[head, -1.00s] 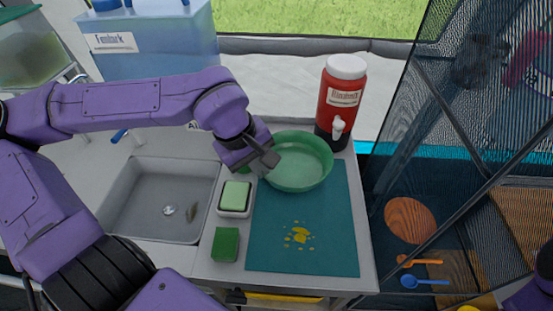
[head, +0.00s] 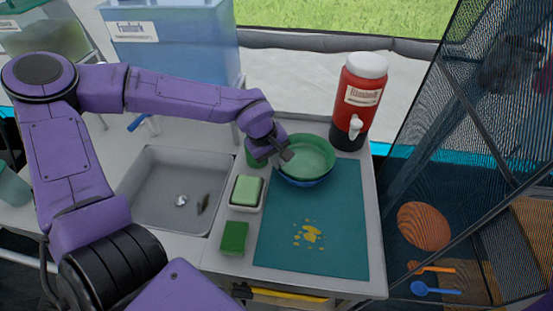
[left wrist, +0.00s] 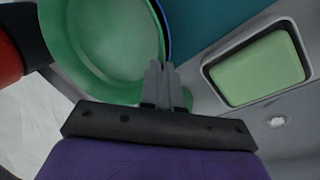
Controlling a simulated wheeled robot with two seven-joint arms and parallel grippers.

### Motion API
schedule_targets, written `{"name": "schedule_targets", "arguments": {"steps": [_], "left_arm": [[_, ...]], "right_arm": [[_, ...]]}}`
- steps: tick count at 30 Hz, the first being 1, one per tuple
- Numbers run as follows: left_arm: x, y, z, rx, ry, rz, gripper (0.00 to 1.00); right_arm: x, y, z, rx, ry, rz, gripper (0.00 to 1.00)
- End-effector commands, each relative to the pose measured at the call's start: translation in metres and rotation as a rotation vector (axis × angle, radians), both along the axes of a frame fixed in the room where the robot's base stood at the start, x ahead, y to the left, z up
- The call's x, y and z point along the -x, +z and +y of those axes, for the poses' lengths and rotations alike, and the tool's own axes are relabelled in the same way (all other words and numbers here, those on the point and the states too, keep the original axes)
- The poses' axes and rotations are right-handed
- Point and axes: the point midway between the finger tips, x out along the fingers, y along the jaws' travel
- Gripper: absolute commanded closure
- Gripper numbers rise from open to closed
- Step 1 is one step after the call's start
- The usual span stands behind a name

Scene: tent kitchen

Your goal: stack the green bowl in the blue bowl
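The green bowl (head: 312,155) is upright at the back of the teal mat, inside or just above the blue bowl (head: 305,183). Only a strip of the blue bowl shows below the green one; I cannot tell if the green bowl rests fully in it. My left gripper (head: 286,156) is at the green bowl's left rim. In the left wrist view its fingers (left wrist: 158,75) are close together on the rim of the green bowl (left wrist: 105,45), with a thin blue edge (left wrist: 163,25) beside it. My right gripper is out of view.
A red drink dispenser (head: 361,95) stands behind right of the bowls. A green cup (head: 252,155) is partly hidden behind my left gripper. A soap dish (head: 247,192), a green sponge (head: 234,238) and the sink (head: 165,195) lie left. The mat's front (head: 340,250) is mostly clear, with yellow stains.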

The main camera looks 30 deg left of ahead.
Motion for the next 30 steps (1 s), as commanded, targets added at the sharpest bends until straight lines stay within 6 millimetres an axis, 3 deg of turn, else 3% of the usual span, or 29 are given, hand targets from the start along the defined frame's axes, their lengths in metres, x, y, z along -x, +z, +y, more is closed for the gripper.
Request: {"name": "schedule_targets", "arguments": {"steps": [13, 15, 16, 23, 26, 30], "left_arm": [[0.000, -0.010, 0.000, 0.000, 0.000, 0.001, 1.00], [0.000, -0.010, -0.001, 0.000, 0.000, 0.001, 0.78], [0.000, -0.011, 0.000, 0.000, 0.000, 0.002, 0.72], [0.001, -0.010, 0.000, 0.000, 0.000, 0.001, 0.72], [0.000, -0.006, 0.000, 0.001, 0.001, -0.001, 0.72], [0.004, 0.021, 0.002, 0.002, 0.003, -0.006, 0.72]], "right_arm": [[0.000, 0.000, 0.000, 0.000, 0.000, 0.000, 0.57], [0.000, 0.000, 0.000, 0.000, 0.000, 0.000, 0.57], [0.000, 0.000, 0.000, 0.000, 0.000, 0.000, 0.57], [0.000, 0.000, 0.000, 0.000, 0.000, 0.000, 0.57], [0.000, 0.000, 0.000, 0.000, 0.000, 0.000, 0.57], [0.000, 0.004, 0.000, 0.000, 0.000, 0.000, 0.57]]}}
